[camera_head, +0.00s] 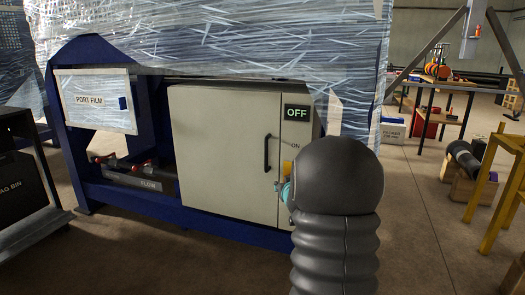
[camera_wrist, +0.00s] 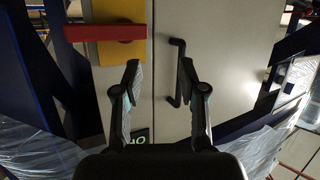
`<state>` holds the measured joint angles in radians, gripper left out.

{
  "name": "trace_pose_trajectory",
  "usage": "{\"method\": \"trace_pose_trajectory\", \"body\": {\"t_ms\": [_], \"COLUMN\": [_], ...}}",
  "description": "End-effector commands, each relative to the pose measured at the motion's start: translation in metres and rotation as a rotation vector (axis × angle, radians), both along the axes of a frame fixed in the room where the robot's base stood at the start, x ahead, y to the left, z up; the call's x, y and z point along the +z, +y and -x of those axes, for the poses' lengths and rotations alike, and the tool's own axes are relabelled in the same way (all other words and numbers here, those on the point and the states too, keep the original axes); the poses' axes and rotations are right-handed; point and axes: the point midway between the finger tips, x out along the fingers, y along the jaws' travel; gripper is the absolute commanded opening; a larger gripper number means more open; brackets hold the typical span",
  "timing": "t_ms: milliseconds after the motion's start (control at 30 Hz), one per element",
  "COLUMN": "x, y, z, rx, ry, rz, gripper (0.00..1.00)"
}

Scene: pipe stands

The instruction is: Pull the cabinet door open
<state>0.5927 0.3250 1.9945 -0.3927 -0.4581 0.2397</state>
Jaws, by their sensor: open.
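The grey-beige cabinet door (camera_head: 215,150) looks shut in the head view, with a black vertical bar handle (camera_head: 267,153) near its right edge. In the wrist view, turned upside down, the handle (camera_wrist: 173,80) stands just inside my right-hand finger, which partly overlaps it. My gripper (camera_wrist: 159,62) is open and empty, with its two fingers apart in front of the cabinet. The gap in depth between fingers and handle is hard to tell. In the head view my dark arm hides most of the gripper.
A red lever on a yellow plate (camera_wrist: 118,45) is close to the left finger in the wrist view. A green-lit OFF display (camera_head: 297,113) is on the fixed panel right of the door.

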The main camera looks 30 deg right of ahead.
Motion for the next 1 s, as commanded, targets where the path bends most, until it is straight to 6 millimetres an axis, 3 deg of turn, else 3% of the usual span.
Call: {"method": "trace_pose_trajectory", "body": {"t_ms": [33,100,300,567,1000], "x": [0.024,0.048,0.078,0.08,0.08], "y": [0.002,0.007,0.018,0.013,-0.011], "z": [-0.01,-0.018,-0.025,-0.046,-0.123], "rx": [0.027,0.061,0.113,0.114,0.113], "ry": [-0.077,-0.169,-0.305,-0.319,-0.318], "rz": [0.027,0.05,0.062,0.053,0.053], "gripper": [0.41,0.41,0.41,0.41,0.41]}}
